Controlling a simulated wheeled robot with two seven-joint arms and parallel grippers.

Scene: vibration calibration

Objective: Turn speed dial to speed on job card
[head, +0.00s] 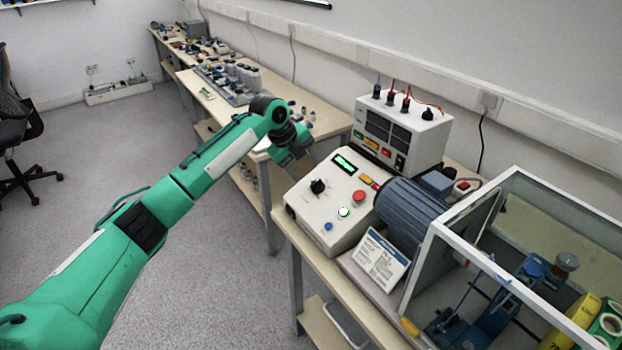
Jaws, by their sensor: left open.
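A white control box (303,211) sits on the bench with a small lit green display (344,163). Its black speed dial (318,187) is on the sloped top, toward the left. A job card (380,259) with a blue header leans in front of the motor; its text is too small to read. My left gripper (302,160) is open, at the box's back left edge, a little behind and left of the dial and apart from it. Its fingertips are partly hidden behind its own wrist. My right gripper is not in view.
A red button (359,196), a white-green button (343,212) and a blue button (328,226) share the panel. A meter unit (427,138) with cables stands behind. A blue-grey motor (408,208) and a framed clear guard (460,213) fill the right side. Open floor lies left.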

